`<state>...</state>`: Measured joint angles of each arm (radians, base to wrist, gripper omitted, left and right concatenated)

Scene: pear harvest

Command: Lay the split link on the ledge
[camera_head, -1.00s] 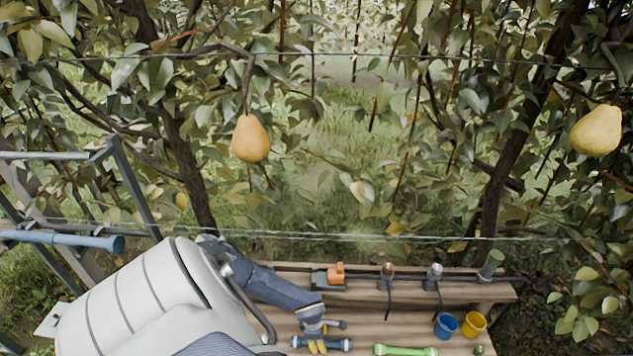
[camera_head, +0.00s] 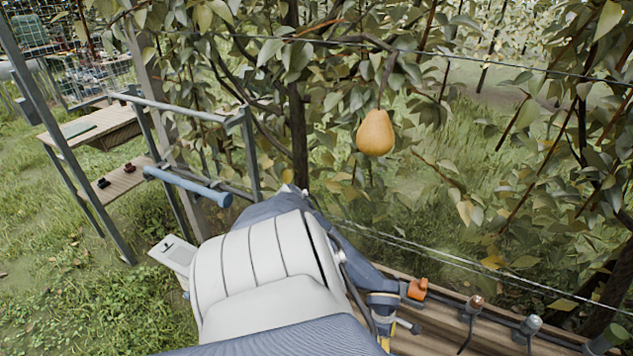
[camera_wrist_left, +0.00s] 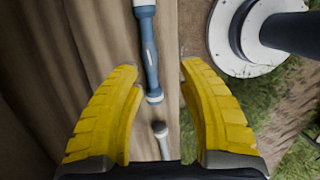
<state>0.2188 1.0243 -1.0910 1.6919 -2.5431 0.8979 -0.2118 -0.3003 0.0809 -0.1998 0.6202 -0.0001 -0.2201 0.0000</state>
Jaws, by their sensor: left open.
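My left gripper (camera_head: 384,342) is low at the bottom edge of the head view, over the wooden bench (camera_head: 455,308). In the left wrist view its two yellow fingers (camera_wrist_left: 160,72) are wide apart. A blue rod-like piece with a pale band (camera_wrist_left: 148,50) lies on the wood beyond and between the fingertips, apart from both. I cannot tell which piece is the split link. My right gripper is not in view.
An orange fitting (camera_head: 417,289) and metal-topped fittings (camera_head: 475,303) stand along the bench's back edge. A yellow pear (camera_head: 375,133) hangs above. A blue padded bar (camera_head: 188,187) sticks out from a metal frame at left, with wooden shelves (camera_head: 122,188) behind it.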

